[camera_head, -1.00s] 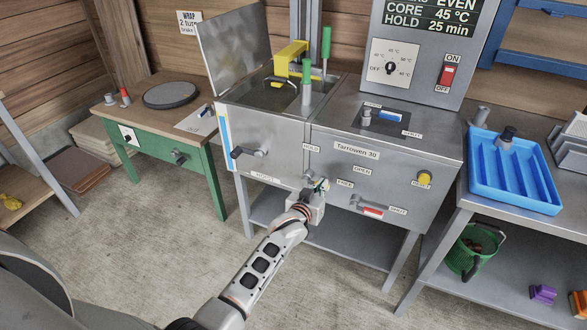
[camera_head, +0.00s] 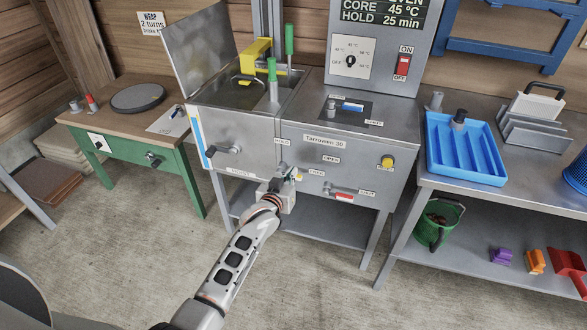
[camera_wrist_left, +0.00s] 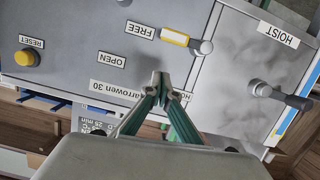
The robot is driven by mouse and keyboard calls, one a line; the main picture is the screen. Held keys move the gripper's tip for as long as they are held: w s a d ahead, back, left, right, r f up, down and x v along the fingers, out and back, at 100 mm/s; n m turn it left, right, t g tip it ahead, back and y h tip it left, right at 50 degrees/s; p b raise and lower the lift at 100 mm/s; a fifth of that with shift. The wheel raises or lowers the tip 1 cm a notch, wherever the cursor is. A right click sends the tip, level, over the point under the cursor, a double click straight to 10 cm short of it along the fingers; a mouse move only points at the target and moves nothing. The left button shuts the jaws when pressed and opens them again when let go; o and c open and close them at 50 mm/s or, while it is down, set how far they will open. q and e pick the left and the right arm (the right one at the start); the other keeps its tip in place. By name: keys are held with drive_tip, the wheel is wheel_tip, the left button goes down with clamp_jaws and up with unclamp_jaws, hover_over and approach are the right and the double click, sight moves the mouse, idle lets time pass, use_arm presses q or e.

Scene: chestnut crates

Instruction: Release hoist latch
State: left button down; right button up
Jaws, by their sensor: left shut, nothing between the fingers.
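The hoist latch is a small lever with a yellow-and-white grip on the front panel of the steel Tarrowen 30 machine (camera_head: 345,165). In the left wrist view the latch (camera_wrist_left: 178,39) points from its round pivot towards the FREE label (camera_wrist_left: 140,32). In the head view the latch (camera_head: 298,176) is partly hidden by my left gripper (camera_head: 287,180). The left wrist view is upside down. There my left gripper (camera_wrist_left: 161,79) is shut and empty, its tips apart from the latch in the picture. The HOLD label (camera_head: 282,141) shows above the latch. My right gripper is out of view.
A hoist crank (camera_head: 222,151) projects left of the latch, and a red-and-white DRAIN-side lever (camera_head: 343,196) lower right. A yellow RESET button (camera_head: 387,163) is further right. A blue tray (camera_head: 465,150) lies on the right bench. Open floor lies in front.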

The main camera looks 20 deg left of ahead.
use_arm(q)
drive_tip(key=p+v, duration=0.1)
drive_tip(key=v, duration=0.5)
drive_tip(key=shift+r, duration=0.1)
idle(0.3)
drive_tip(key=s+f+m+g+h, duration=0.1)
drive_tip(key=s+f, duration=0.5)
drive_tip(key=s, duration=1)
drive_tip(key=s+f+m+g, duration=0.3)
drive_tip(key=s+f, duration=0.3)
drive_tip(key=s, duration=1.1)
drive_tip(key=shift+s+f+m+g+h, duration=0.15)
drive_tip(key=shift+s+m+g+h, duration=0.15)
drive_tip(key=shift+m+h, duration=0.1)
